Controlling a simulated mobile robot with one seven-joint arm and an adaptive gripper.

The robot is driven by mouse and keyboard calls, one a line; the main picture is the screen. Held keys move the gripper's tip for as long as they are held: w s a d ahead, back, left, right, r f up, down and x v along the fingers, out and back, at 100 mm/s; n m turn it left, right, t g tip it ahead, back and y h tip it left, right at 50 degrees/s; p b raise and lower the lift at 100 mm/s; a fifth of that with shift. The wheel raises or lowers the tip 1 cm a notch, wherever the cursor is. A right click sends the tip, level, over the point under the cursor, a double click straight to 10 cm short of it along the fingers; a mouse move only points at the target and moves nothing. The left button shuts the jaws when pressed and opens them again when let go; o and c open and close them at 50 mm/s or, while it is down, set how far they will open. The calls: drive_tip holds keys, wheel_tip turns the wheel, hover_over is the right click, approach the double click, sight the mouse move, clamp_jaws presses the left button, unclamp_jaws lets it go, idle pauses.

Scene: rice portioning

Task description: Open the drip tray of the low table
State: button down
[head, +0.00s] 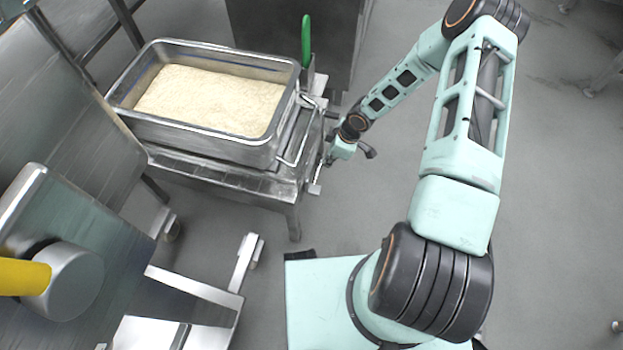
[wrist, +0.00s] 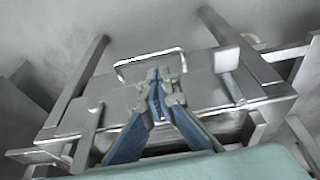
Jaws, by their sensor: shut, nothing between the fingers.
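The low table (head: 225,180) is a steel table at the upper left of the head view, also seen in the wrist view (wrist: 110,110). A thin wire handle (wrist: 150,60) shows just beyond my fingertips in the wrist view; the drip tray itself I cannot clearly tell from the tabletop. My gripper (wrist: 157,75) has blue fingers, shut with nothing between them, pointing at the table's edge near the wire handle. Whether they touch the metal I cannot tell. In the head view my gripper (head: 322,178) is at the table's right side, partly hidden by my wrist.
A deep steel pan (head: 215,140) of rice (head: 210,98) stands on the low table. A green-handled utensil (head: 306,42) stands upright by its right corner. Steel equipment with a yellow part (head: 22,277) fills the lower left. Grey floor right of the table is open.

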drive_tip(key=s+a+b+x, duration=0.1)
drive_tip(key=b+x, duration=0.3)
drive_tip(key=x, duration=0.8)
drive_tip(key=shift+a+r+y, duration=0.25)
drive_tip(key=shift+a+y, duration=0.15)
drive_tip(key=shift+a, duration=0.3)
